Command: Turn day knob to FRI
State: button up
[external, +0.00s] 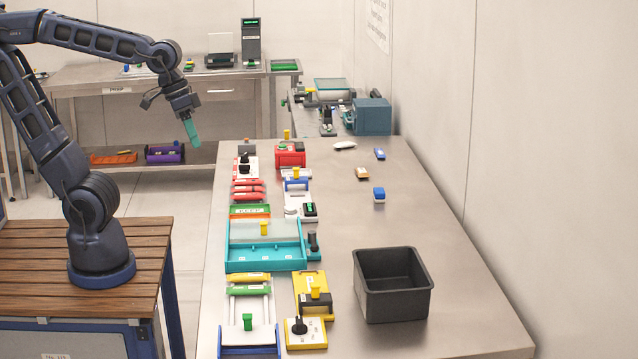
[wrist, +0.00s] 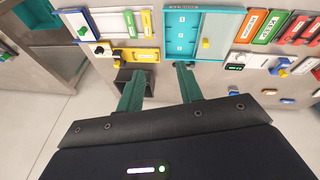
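A black knob (external: 299,326) stands on a cream-white dial plate (external: 315,335) at the near end of the bench, with small marks around it too small to read. It also shows in the wrist view as a dark knob (wrist: 98,50) at upper left. Another black knob (external: 244,158) sits on a white plate at the far end of the device row. I cannot read which one carries the day names, nor either setting. My gripper (external: 190,130) is raised in the air left of the bench, away from both knobs. In the wrist view its teal fingers (wrist: 158,72) are apart with nothing between them.
A teal tray device (external: 265,266) with a yellow knob lies mid-row, with red, green and yellow devices around it. A dark open bin (external: 393,305) stands at right. Small blue and white items lie behind it. Bare bench lies around the bin.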

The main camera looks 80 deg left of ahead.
jog(key=w+d+f+n+g+h, duration=0.1)
jog(key=w+d+f+n+g, duration=0.1)
jog(key=w+d+n, duration=0.5)
jog(key=n+g+y, duration=0.2)
jog(key=n, duration=0.7)
send_over(299, 319)
notch_tip(299, 319, down, 18)
notch_tip(299, 319, down, 11)
jog(key=shift+r, duration=0.2)
grip_shut()
